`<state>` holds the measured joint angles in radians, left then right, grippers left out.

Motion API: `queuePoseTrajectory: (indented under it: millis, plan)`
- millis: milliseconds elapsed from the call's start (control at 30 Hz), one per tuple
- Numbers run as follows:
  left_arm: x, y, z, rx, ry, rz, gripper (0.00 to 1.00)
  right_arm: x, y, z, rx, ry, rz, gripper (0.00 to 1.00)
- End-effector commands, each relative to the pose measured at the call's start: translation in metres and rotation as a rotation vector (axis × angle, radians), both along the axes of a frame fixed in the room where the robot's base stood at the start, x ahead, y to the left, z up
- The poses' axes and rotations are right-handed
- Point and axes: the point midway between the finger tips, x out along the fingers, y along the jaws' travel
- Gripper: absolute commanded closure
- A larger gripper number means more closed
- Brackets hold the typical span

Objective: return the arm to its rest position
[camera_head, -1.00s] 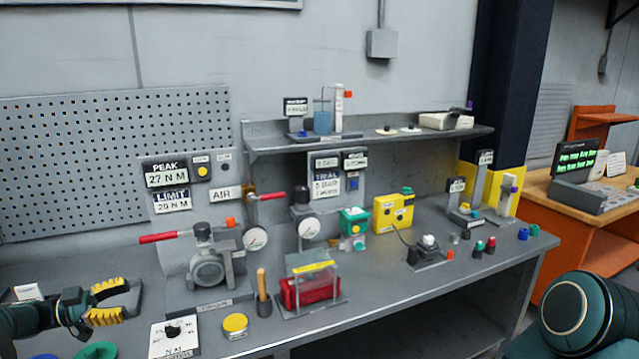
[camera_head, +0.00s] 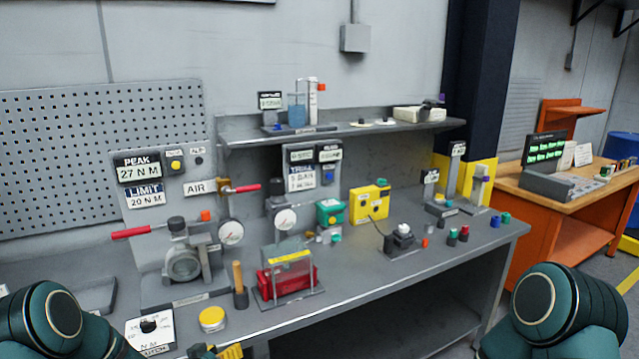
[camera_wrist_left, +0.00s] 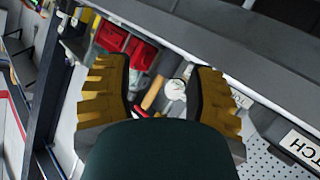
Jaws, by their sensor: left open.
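My left arm (camera_head: 55,315) is folded in at the lower left of the head view. Only a bit of my left gripper (camera_head: 222,352) shows at the bottom edge, in front of the bench. In the left wrist view my left gripper (camera_wrist_left: 160,100) has its two yellow-padded fingers spread apart with nothing held between them. Beyond the fingers lie a red box (camera_wrist_left: 125,42) and a wooden handle (camera_wrist_left: 153,93), apart from the gripper. My right arm (camera_head: 570,315) is at the lower right of the head view; its gripper is out of view.
The grey bench (camera_head: 350,285) carries a valve (camera_head: 183,262) with a red lever, a red box under a clear guard (camera_head: 288,275), a yellow box (camera_head: 369,203) and a yellow round button (camera_head: 212,318). An orange desk (camera_head: 540,190) stands at the right.

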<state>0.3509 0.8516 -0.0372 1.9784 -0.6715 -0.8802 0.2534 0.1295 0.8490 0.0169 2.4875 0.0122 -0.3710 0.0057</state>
Motion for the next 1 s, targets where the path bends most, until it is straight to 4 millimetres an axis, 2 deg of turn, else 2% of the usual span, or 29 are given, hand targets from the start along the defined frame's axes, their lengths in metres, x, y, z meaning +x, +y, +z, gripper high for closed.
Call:
queuePoseTrajectory:
  millis: [33, 167, 200, 300, 400, 500, 600, 667, 1000]
  plan:
    - [-0.022, -0.023, -0.02, -0.008, 0.105, 0.0, 0.45, 0.0, 0.0, -0.003, 0.0, 0.001, 0.0, 0.45]
    - [-0.087, -0.068, -0.062, -0.011, 0.379, -0.001, 0.45, -0.001, 0.0, -0.006, 0.0, 0.002, 0.002, 0.45]
    - [-0.109, -0.081, -0.072, -0.009, 0.46, -0.007, 0.45, -0.001, 0.0, -0.007, 0.0, 0.003, 0.002, 0.45]
    - [-0.165, -0.107, -0.09, -0.002, 0.649, -0.029, 0.45, -0.002, 0.0, -0.009, 0.001, 0.004, 0.003, 0.45]
    - [-0.215, -0.125, -0.1, 0.007, 0.801, -0.052, 0.45, -0.002, 0.001, -0.011, 0.0, 0.005, 0.004, 0.45]
    - [-0.251, -0.135, -0.103, 0.013, 0.908, -0.069, 0.45, -0.002, 0.001, -0.012, 0.0, 0.005, 0.004, 0.45]
    - [-0.271, -0.14, -0.103, 0.016, 0.968, -0.078, 0.45, -0.002, 0.001, -0.012, 0.001, 0.006, 0.004, 0.45]
    - [-0.277, -0.141, -0.103, 0.017, 0.985, -0.081, 0.45, -0.002, 0.001, -0.012, 0.0, 0.006, 0.004, 0.45]
    - [-0.278, -0.141, -0.103, 0.017, 0.989, -0.08, 0.45, -0.002, 0.001, -0.012, 0.001, 0.006, 0.004, 0.45]
